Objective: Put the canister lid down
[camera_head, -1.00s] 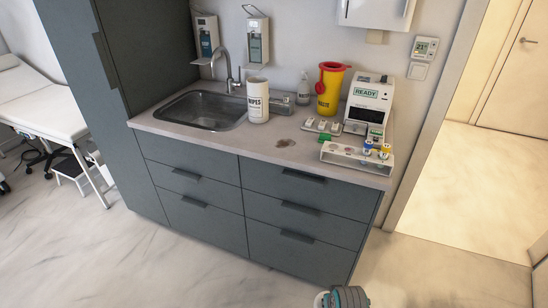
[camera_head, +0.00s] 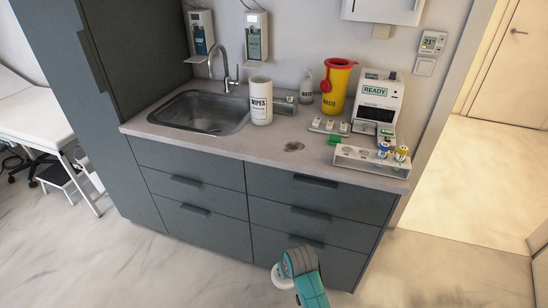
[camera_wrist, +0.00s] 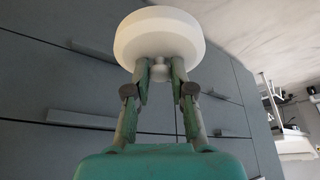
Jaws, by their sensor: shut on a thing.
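The canister lid (camera_wrist: 158,36) is white and round with a small knob. My gripper (camera_wrist: 160,70) is shut on the knob in the wrist view, with the lid held beyond the fingertips and clear of any surface. The white wipes canister (camera_head: 261,104) stands upright on the counter, right of the sink, in the head view. My teal and grey arm shows low in the head view, in front of the drawers and below the counter top. The fingers cannot be made out there.
The counter (camera_head: 225,147) has bare room along its front, beside a brown stain (camera_head: 294,147). The sink (camera_head: 205,112) is at left. A yellow waste bin (camera_head: 336,88), an analyser (camera_head: 377,105), a tube rack (camera_head: 370,161) and a spray bottle (camera_head: 306,87) stand at right.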

